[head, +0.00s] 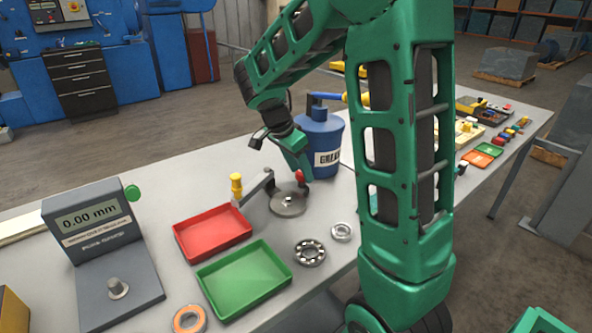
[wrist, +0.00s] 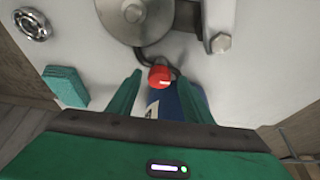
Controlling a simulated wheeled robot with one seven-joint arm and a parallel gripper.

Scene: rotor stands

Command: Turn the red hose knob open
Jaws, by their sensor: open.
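The red hose knob (wrist: 160,76) sits at the end of a dark curved hose, near the round metal disc (wrist: 137,18) in the wrist view. In the head view the red knob (head: 299,175) shows beside the disc (head: 289,203), partly behind my gripper. My gripper (wrist: 156,80) is open, with one green finger on each side of the knob and gaps between them. In the head view my gripper (head: 298,168) points down at the knob in front of the blue grease can (head: 321,140). Whether the fingers reach the knob's height is unclear.
A red tray (head: 212,232) and a green tray (head: 244,279) lie left of the disc. A bearing (head: 310,252) and a metal ring (head: 342,232) lie in front.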

